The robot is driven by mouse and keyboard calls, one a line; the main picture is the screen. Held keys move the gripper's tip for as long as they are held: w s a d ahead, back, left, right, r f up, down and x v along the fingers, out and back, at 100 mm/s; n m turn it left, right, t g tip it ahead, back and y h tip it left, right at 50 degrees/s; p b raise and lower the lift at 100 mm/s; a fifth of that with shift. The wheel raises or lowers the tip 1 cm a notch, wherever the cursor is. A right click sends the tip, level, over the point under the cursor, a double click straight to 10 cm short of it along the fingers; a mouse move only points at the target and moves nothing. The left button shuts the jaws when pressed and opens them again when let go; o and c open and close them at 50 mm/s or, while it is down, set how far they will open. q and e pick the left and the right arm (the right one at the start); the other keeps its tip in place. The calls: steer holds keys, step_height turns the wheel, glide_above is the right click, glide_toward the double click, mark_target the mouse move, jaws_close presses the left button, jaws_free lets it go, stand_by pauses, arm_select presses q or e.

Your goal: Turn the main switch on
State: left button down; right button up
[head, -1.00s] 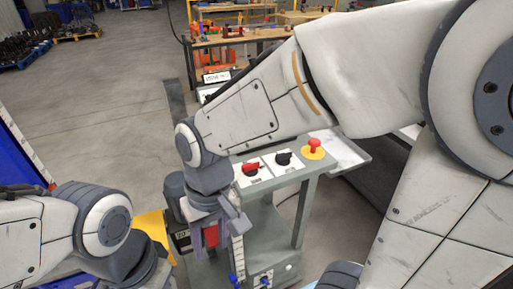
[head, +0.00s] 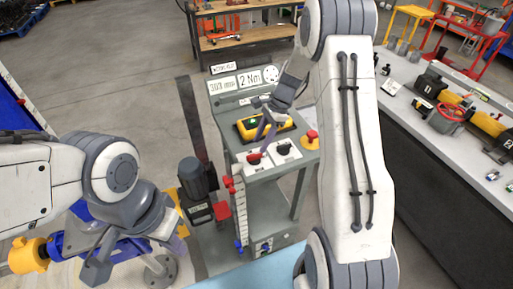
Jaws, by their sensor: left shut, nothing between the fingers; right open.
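The control console (head: 300,165) stands at the middle of the head view. On its top are a red-handled rotary switch (head: 255,158) and a black rotary switch (head: 283,148), each on a white plate. The plate lettering is too small to read, so I cannot tell which is the main switch. My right gripper (head: 262,122) is open and empty over the console top, just behind the red-handled switch. A finger comes close to that switch; I cannot tell whether they touch. My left gripper (head: 97,270) is shut and empty at the lower left, away from the console.
A red mushroom button (head: 311,136) on a yellow base sits right of the switches. A yellow box (head: 246,129) with a green light lies behind them, partly hidden. Display panels (head: 249,79) stand at the back. A grey motor (head: 197,178) is left of the console; a workbench (head: 455,145) is right.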

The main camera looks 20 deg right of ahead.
mark_target(255, 154)
steer(key=p+x, duration=0.1)
steer(key=x, duration=0.4)
jaws_close()
steer(key=shift+r, duration=0.1)
